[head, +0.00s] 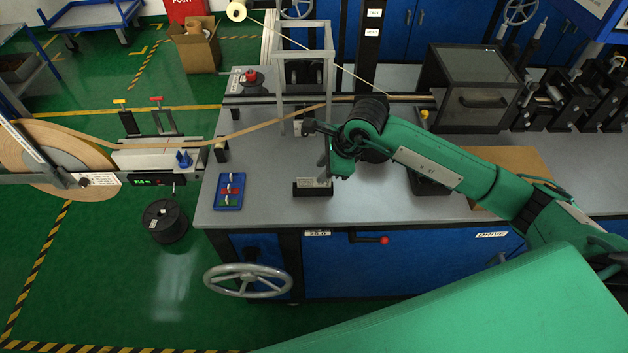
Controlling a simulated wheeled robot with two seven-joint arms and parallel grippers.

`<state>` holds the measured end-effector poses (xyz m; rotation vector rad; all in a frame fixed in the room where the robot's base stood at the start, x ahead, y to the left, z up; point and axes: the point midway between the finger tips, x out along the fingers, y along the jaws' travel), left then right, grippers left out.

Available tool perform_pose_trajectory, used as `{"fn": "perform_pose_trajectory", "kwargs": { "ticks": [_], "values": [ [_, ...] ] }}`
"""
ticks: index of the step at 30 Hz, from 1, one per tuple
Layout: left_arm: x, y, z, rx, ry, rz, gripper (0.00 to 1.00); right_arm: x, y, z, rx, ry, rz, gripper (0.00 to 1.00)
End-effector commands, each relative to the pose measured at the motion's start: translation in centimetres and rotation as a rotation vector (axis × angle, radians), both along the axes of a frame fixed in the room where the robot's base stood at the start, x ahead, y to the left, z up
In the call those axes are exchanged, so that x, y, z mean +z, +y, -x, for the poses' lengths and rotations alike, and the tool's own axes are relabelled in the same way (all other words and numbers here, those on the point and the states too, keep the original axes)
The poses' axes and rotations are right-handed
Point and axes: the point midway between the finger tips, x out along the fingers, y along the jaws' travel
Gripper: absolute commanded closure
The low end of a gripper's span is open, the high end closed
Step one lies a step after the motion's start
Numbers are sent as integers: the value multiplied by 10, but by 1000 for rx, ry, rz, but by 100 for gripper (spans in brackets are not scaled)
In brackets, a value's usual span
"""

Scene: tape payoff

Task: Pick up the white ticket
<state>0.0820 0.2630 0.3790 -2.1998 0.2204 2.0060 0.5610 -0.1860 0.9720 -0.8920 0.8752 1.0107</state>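A small white ticket (312,182) stands in a black block-shaped holder (312,191) near the front edge of the grey bench. Its lettering is too small to read. My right arm comes in from the right, and my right gripper (322,153) is just above and behind the ticket, slightly to its right. The gripper appears apart from the ticket, though its lower end comes close to the ticket in this view. The finger gap is too small and dark to make out. My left gripper is not in view.
A grey metal frame (304,50) stands behind the gripper, with tan tape (262,126) running through it. A blue tray (229,191) with small coloured parts lies left of the holder. A dark box (475,88) stands at the back right. Bench surface (265,180) between tray and holder is clear.

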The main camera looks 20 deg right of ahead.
Motion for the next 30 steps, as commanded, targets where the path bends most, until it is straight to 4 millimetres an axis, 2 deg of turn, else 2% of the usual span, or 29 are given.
{"fn": "perform_pose_trajectory", "kwargs": {
  "ticks": [7,11,16,24,29,30],
  "values": [
    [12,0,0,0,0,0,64,-15,8,-2,1,4,-1,71],
    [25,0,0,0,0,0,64,-30,16,-5,0,5,-1,71],
    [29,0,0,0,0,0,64,-50,22,-11,0,1,-2,71],
    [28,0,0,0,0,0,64,-54,22,-12,1,-1,-1,71],
    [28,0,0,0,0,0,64,-54,22,-12,1,-1,-1,100],
    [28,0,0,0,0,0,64,-54,22,-12,1,-1,-1,100]
  ]
}}
